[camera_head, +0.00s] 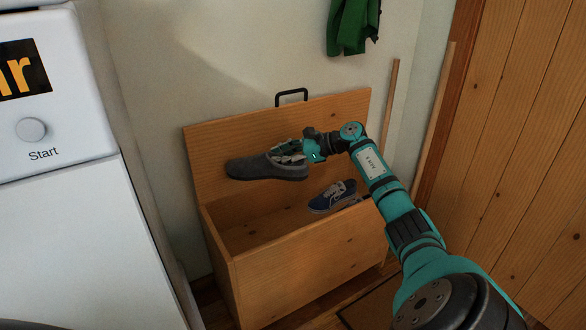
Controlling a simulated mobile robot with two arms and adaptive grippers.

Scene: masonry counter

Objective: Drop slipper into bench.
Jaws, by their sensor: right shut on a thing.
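The grey slipper (258,169) is held level above the open wooden bench (305,262), over the left part of its box. My right gripper (290,155) is shut on the slipper at its right end, near the opening. The bench lid (222,146) stands raised at the back, with a black handle (291,93) on its top edge. The front wall of the bench hides part of its inside. My left gripper is not in view.
A blue shoe (333,197) with pale laces is inside the bench at the right. A white appliance (60,190) stands to the left. A green garment (353,25) hangs on the wall above. A wood-panelled surface (520,130) is on the right.

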